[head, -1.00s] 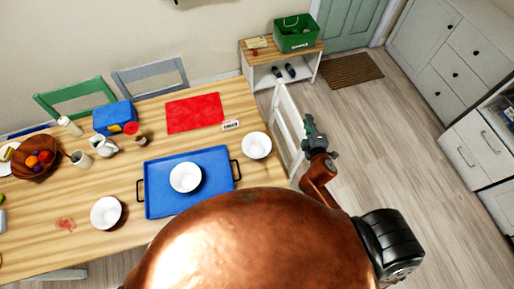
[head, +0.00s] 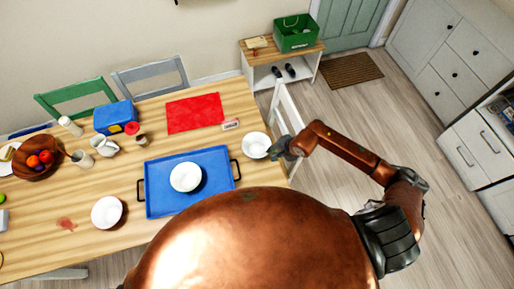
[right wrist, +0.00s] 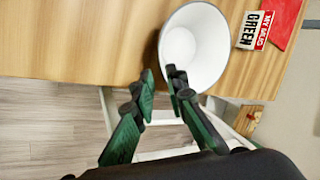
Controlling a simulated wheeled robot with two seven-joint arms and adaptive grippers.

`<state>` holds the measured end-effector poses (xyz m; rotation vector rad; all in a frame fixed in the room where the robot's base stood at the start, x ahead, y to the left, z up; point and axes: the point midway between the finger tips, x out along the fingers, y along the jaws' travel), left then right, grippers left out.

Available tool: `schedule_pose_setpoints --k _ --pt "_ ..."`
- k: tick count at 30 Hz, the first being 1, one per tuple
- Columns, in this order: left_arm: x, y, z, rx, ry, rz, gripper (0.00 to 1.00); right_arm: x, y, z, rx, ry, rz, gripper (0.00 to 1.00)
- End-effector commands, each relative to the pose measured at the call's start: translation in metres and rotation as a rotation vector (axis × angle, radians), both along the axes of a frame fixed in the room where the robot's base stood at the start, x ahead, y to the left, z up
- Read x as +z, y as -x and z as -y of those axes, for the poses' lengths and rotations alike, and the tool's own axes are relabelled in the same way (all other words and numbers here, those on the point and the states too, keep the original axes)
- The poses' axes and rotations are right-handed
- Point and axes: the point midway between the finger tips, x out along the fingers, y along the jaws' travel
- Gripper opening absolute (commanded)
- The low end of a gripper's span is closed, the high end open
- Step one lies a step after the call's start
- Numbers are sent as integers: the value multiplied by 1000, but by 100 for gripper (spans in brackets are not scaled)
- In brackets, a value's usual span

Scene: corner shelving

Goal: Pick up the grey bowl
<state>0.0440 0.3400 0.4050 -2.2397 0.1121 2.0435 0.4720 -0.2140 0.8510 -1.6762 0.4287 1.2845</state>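Three pale bowls show in the head view, and I cannot clearly tell which one is the grey one. One bowl (head: 256,145) stands near the right edge of the table, a second bowl (head: 185,177) is on the blue tray, and a third bowl (head: 107,212) is at the front left. My right gripper (head: 280,150) is at the right side of the first bowl. In the right wrist view its fingers (right wrist: 160,73) are apart, with that bowl's rim (right wrist: 163,50) near the gap between the tips. Contact is unclear. My left gripper is not in view.
The wooden table (head: 150,110) also holds the blue tray (head: 215,160), a red mat (head: 195,113), a small labelled block (head: 231,124) and a fruit bowl (head: 36,170). A white chair (head: 288,105) stands at the table's right end. The floor to the right is open.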

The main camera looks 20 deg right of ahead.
Motion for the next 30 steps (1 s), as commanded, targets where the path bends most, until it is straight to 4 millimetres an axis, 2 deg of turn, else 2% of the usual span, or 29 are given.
schedule_pose_setpoints --k 18,26,30 --pt "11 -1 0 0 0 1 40 -60 -25 -26 -1 -1 -2 13" --pt "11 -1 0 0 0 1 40 -63 -27 -27 0 0 0 13" --pt "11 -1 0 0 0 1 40 -63 -27 -27 0 0 0 5"
